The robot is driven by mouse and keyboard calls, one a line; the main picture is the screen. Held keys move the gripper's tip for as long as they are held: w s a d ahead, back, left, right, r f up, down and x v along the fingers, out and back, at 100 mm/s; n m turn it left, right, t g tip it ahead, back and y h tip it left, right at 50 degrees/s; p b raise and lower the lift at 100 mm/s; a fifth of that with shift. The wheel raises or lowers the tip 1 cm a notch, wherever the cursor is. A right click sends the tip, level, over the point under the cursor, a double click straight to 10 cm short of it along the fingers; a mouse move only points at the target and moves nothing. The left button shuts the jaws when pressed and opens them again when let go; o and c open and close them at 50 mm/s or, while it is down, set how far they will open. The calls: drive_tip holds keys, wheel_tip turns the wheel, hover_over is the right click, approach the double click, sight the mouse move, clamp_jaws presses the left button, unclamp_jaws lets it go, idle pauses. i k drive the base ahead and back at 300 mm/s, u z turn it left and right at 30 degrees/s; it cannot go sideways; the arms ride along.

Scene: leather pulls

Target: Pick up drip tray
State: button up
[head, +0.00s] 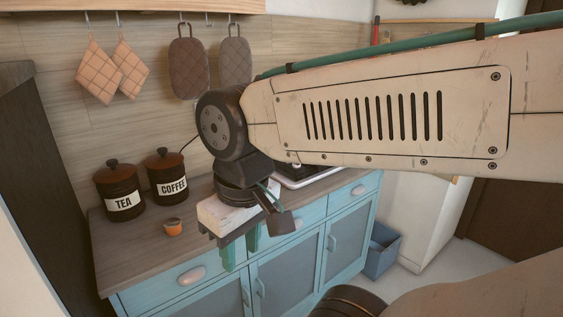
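I cannot make out a drip tray for certain in the head view. My gripper (240,252) hangs from the end of my arm in front of the counter's front edge, fingers pointing down. Its two green-tipped fingers are apart, with the blue cabinet front showing between them, and nothing is seen between them. A white and black appliance (303,174) on the counter is partly hidden behind my arm and wrist. Whether a tray belongs to it cannot be seen.
The wooden counter (133,250) carries a TEA canister (122,203), a COFFEE canister (171,187) and a small orange pot (173,227). The blue cabinet (290,279) has handles jutting out. A blue bin (381,252) stands on the floor at right. Mitts and pot holders (188,68) hang behind.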

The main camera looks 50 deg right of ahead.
sight(318, 167)
drive_tip(key=z, duration=0.35)
drive_tip(key=i, duration=0.9)
drive_tip(key=z, duration=0.75)
